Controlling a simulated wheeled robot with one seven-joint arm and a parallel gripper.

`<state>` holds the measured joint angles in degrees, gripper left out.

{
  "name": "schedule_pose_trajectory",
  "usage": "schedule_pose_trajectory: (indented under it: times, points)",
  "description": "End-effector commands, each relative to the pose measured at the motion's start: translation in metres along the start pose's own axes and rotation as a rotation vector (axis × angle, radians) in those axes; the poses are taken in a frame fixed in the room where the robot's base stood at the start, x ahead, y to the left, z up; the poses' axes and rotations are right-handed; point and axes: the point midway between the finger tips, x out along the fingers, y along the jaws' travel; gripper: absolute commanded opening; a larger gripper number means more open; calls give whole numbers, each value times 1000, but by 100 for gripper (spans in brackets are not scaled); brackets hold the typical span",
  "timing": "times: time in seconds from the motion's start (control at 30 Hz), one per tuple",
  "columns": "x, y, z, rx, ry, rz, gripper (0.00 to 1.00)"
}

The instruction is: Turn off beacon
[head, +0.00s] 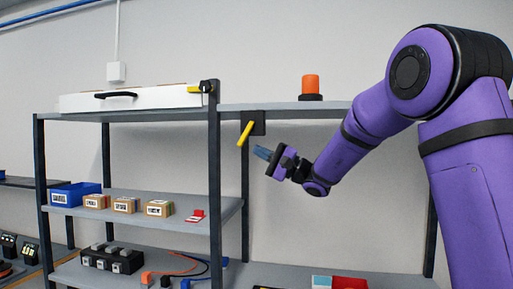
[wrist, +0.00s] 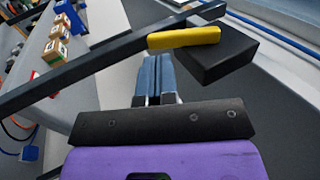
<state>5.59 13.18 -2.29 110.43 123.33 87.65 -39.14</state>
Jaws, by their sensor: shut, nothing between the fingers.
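An orange beacon (head: 311,85) on a black base stands on the top shelf in the head view. A yellow lever (head: 246,133) on a black box (head: 259,124) hangs below the front edge of that shelf, tilted. My gripper (head: 264,153) is just right of and below the lever, shut and empty. In the wrist view, the yellow lever (wrist: 184,38) lies just beyond my blue fingertips (wrist: 154,62), with its black box (wrist: 218,55) to the right. I cannot tell whether the fingers touch the lever.
A dark shelf post (head: 214,190) stands left of the lever. A long white case (head: 131,98) lies on the top shelf. A blue bin (head: 74,193) and several small boxes (head: 125,205) sit on the middle shelf. The space below my gripper is open.

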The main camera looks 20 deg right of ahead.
Motion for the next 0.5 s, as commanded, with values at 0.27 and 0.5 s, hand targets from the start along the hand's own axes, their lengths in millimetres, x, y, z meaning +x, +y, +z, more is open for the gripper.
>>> schedule_pose_trajectory:
  times: [0.27,0.5]
  points:
    - [-60,7,-2,1,6,3,0]
    - [-94,10,-2,0,4,3,0]
